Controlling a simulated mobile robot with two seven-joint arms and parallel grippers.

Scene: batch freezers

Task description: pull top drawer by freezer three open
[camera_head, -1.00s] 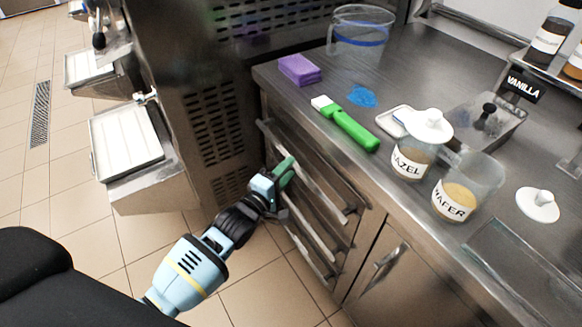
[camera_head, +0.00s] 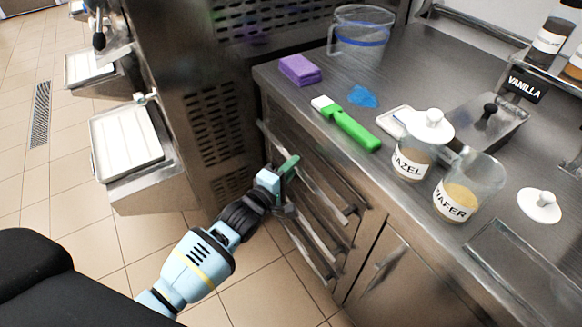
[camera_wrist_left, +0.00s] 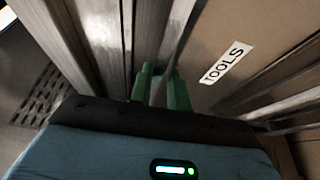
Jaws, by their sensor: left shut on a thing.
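The top drawer (camera_head: 318,164) is in the steel counter front beside the freezer, and it looks closed or nearly so. Its long bar handle (camera_head: 325,197) runs along the drawer front. My left gripper (camera_head: 289,165) reaches in from the left, with its green fingers at the handle. In the left wrist view, the green fingers (camera_wrist_left: 161,88) are shut around a thin metal bar, the handle. A drawer front with a "TOOLS" label (camera_wrist_left: 228,63) shows to their right. My right gripper is not in view.
More drawers with bar handles lie below, and a cupboard door (camera_head: 400,275) is to the right. The freezer (camera_head: 210,110) with its vents stands close on the left. The countertop holds a green brush (camera_head: 352,130), purple sponges (camera_head: 300,69) and jars. The floor (camera_head: 255,290) before the drawers is clear.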

